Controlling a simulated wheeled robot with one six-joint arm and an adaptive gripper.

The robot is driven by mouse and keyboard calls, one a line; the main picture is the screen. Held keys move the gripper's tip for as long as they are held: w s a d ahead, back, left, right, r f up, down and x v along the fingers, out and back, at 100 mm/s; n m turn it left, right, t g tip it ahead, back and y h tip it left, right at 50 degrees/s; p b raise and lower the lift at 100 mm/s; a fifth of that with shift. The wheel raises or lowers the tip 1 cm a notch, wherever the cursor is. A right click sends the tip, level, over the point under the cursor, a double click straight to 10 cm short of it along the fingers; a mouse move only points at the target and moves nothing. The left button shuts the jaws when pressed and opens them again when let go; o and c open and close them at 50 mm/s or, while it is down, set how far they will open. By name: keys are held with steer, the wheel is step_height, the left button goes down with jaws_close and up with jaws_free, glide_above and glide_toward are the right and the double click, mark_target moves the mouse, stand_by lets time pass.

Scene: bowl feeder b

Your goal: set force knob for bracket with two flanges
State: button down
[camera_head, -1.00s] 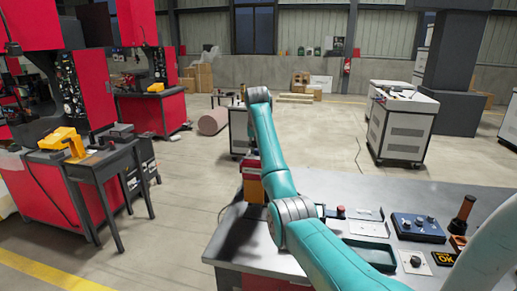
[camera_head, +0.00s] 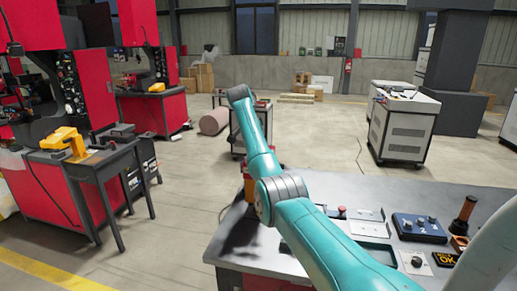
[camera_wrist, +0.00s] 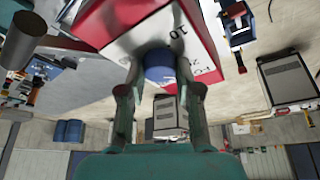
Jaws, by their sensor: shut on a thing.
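In the wrist view a blue knob (camera_wrist: 160,69) sits on the white scale face (camera_wrist: 130,45) of a red device (camera_wrist: 95,22). The face carries printed figures, among them a "10". My gripper (camera_wrist: 161,76) has its two fingers on either side of the blue knob and is shut on it. In the head view my arm hides the gripper and the knob. A small part of a red and orange thing (camera_head: 248,188) shows behind the arm at the bench's left end. I cannot make out a bracket with two flanges in either view.
The grey bench (camera_head: 300,180) carries a red button (camera_head: 342,211), a white plate (camera_head: 367,214), a dark tray (camera_head: 378,253), a blue control box (camera_head: 419,228), an OK sign (camera_head: 445,259) and a wooden-handled tool (camera_head: 464,212). Open floor lies beyond the bench.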

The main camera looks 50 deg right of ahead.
steer(key=shift+m, duration=0.3)
steer(key=c, duration=0.8)
jaws_free()
steer(key=v, duration=1.2)
steer(key=shift+w+d, duration=0.1)
steer(key=shift+w, duration=0.05)
